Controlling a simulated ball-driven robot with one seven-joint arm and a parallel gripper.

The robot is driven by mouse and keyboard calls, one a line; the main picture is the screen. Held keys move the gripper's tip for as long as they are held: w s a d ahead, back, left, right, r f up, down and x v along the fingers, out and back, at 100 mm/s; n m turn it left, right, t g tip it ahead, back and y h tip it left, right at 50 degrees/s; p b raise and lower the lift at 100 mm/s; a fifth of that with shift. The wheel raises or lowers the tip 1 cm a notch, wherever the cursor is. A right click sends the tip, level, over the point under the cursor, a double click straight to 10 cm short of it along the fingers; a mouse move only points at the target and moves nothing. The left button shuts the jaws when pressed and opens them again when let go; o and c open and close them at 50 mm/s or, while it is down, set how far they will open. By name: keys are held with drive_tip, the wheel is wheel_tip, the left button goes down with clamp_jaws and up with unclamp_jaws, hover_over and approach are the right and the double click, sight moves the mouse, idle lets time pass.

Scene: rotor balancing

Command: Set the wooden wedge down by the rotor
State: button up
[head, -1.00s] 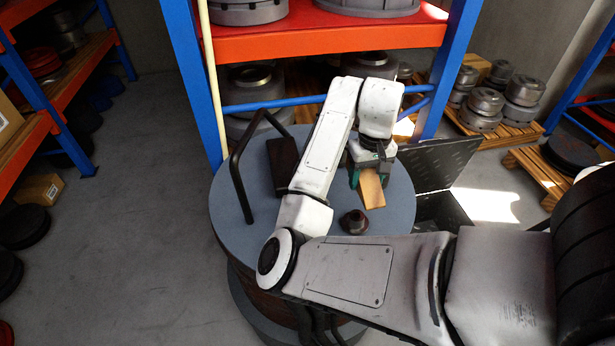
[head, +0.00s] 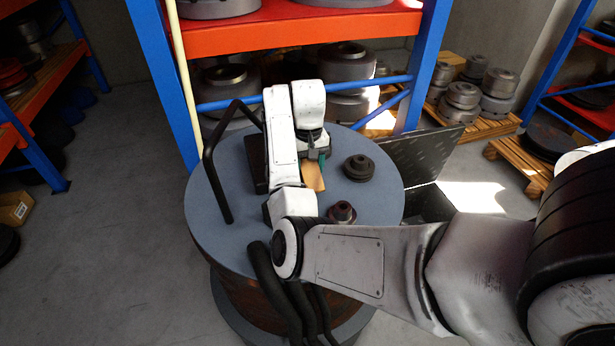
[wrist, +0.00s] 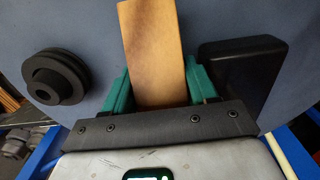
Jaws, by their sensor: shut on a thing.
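The wooden wedge (head: 314,177) is light tan and is held between the jaws of my gripper (head: 314,158) over the round grey-blue tabletop. In the wrist view the wedge (wrist: 152,45) sticks out between the two green fingers of my gripper (wrist: 160,92). I cannot tell whether it touches the top. A dark grooved round part (head: 358,168), which may be the rotor, sits to the right of the wedge, apart from it. It also shows at the left of the wrist view (wrist: 57,77). A smaller reddish-brown stepped part (head: 342,213) sits nearer.
The round tabletop (head: 225,220) carries a black block (head: 254,160) left of my gripper and a bent black bar (head: 215,180) at its left edge. An orange-and-blue shelf (head: 300,35) stands behind.

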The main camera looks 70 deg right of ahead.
sight(308, 175)
drive_tip(key=shift+w+f+p, duration=0.1)
drive_tip(key=shift+f+p, duration=0.25)
drive_tip(key=shift+f, duration=1.35)
drive_tip(key=shift+f, duration=0.15)
drive_tip(key=o, duration=0.8)
drive_tip(key=shift+o, duration=0.2)
